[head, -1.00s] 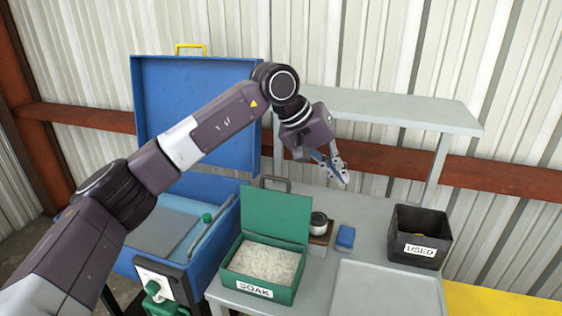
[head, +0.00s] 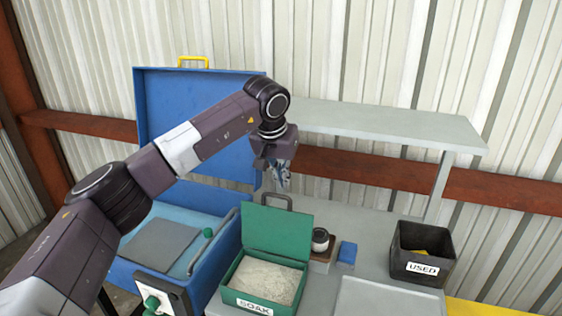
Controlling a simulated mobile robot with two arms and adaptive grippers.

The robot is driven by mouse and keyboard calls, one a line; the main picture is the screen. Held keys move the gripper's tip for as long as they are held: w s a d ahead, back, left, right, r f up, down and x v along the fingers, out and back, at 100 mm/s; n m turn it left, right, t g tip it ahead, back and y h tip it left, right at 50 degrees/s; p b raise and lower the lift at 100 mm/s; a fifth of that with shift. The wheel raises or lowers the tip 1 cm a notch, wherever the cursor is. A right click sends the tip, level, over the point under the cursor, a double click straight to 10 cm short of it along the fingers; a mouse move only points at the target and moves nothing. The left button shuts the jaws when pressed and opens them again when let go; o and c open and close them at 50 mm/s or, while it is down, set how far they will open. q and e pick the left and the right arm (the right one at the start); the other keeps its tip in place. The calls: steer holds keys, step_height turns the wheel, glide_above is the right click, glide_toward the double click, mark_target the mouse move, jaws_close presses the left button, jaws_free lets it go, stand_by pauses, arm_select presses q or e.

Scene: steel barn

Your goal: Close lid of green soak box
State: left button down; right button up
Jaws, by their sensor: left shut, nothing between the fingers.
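The green soak box (head: 284,303) stands on the grey table, its white SOAK label facing the front. It holds a pale granular fill (head: 266,281). Its green lid (head: 276,230) stands open and upright at the back, with a grey handle (head: 277,197) on its top edge. My left gripper (head: 284,188) is shut and empty, pointing down just above and behind the lid's handle. I cannot tell whether it touches the handle. My right gripper is not in view.
A big blue case (head: 205,270) with its lid (head: 160,105) raised stands at left. A jar (head: 320,240), a blue block (head: 347,252) and a black USED bin (head: 420,255) are at right. A grey shelf (head: 400,122) spans the back. A grey tray (head: 385,297) lies at front right.

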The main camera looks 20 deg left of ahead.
arm_select(q)
steer(key=s, duration=0.3)
steer(key=shift+s+p, duration=0.15)
steer(key=shift+p, duration=0.2)
